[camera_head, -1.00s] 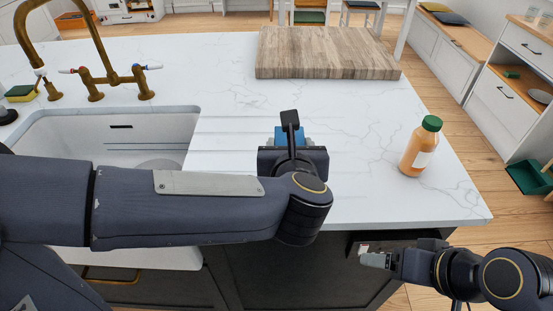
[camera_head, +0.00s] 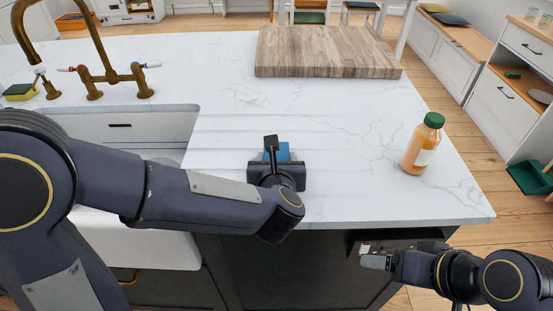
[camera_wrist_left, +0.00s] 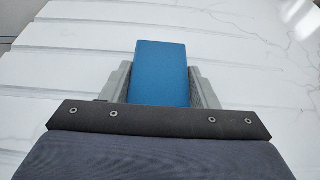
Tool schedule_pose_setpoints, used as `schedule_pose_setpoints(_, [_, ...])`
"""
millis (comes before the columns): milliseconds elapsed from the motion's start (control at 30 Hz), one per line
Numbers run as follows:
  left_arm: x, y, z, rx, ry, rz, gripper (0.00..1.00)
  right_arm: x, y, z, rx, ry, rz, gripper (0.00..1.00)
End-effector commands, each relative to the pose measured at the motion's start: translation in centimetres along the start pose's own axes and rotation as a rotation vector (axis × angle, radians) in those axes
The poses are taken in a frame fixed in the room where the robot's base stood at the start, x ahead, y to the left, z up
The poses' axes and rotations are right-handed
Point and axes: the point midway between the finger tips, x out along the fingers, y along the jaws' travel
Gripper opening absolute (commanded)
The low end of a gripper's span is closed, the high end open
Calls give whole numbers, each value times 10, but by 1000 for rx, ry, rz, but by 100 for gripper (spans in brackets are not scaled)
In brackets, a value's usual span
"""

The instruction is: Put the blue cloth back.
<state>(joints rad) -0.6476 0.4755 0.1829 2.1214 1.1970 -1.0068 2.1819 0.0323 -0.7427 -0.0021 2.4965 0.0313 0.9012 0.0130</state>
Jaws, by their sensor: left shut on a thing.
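The blue cloth (camera_head: 283,152) shows just beyond my left gripper (camera_head: 277,158), over the front part of the white counter. In the left wrist view the blue cloth (camera_wrist_left: 161,72) looks like a flat, stiff rectangle between the two grey fingers of my left gripper (camera_wrist_left: 161,85), which is shut on it. Whether the cloth touches the counter cannot be told. My right gripper (camera_head: 376,261) is low at the right, in front of the counter's dark cabinet and apart from the cloth. Its finger gap cannot be made out.
The white counter (camera_head: 340,120) has clear room around the cloth. An orange bottle with a green cap (camera_head: 421,146) stands at the right. A wooden board (camera_head: 325,55) lies at the back. The sink (camera_head: 120,127) with a brass tap (camera_head: 93,78) is at the left, with a sponge (camera_head: 20,92) beside it.

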Motion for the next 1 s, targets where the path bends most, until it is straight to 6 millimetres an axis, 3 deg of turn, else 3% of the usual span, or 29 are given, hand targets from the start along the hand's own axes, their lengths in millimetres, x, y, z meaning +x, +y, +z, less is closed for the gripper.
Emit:
schedule_pose_setpoints(100, [1, 0, -3, -1, -1, 0, 32, 4, 2, 2, 0, 0, 0, 78])
schedule_pose_setpoints(133, [1, 0, -2, -1, 0, 0, 57, 3, 1, 1, 0, 0, 0, 78])
schedule_pose_setpoints(300, [0, 0, -1, 0, 0, 0, 76, 2, 1, 1, 0, 0, 0, 78])
schedule_pose_setpoints(667, [-4, -1, 1, 0, -1, -2, 76, 0, 0, 0, 0, 0, 0, 78])
schedule_pose_setpoints(1000, [-71, -1, 2, 0, -4, -4, 76, 0, 0, 0, 0, 0, 0, 78])
